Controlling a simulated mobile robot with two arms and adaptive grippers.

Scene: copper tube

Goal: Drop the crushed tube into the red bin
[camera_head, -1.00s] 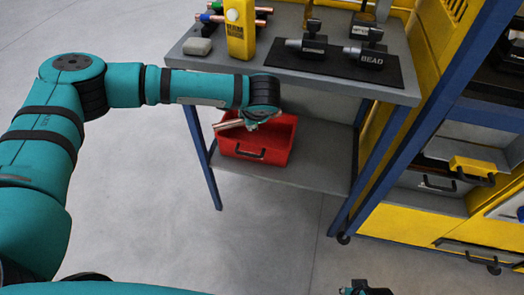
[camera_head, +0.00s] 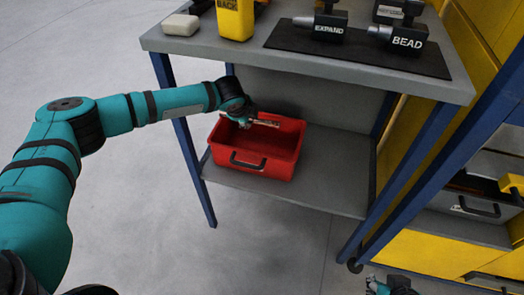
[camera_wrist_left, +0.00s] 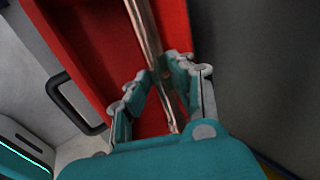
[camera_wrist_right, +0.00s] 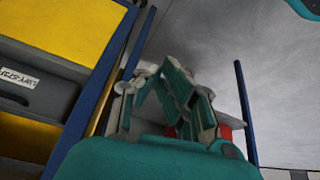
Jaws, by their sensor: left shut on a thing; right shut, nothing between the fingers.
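The red bin (camera_head: 282,168) stands on the lower shelf of the workbench, with a black handle on its front. My left gripper (camera_head: 246,122) is over the back left part of the bin and is shut on the crushed copper tube (camera_head: 266,123). In the left wrist view the tube (camera_wrist_left: 146,32) runs lengthwise between the fingers (camera_wrist_left: 160,88), with the red bin (camera_wrist_left: 95,50) behind it. My right gripper (camera_wrist_right: 172,75) is shut and empty; in the head view only a bit of that arm shows at the bottom edge.
The bench top (camera_head: 200,45) above the bin holds a white block (camera_head: 180,25), a yellow box (camera_head: 235,18) and black EXPAND and BEAD tools on a dark mat (camera_head: 350,52). Blue legs (camera_head: 190,150) flank the shelf. The shelf right of the bin (camera_head: 335,175) is clear.

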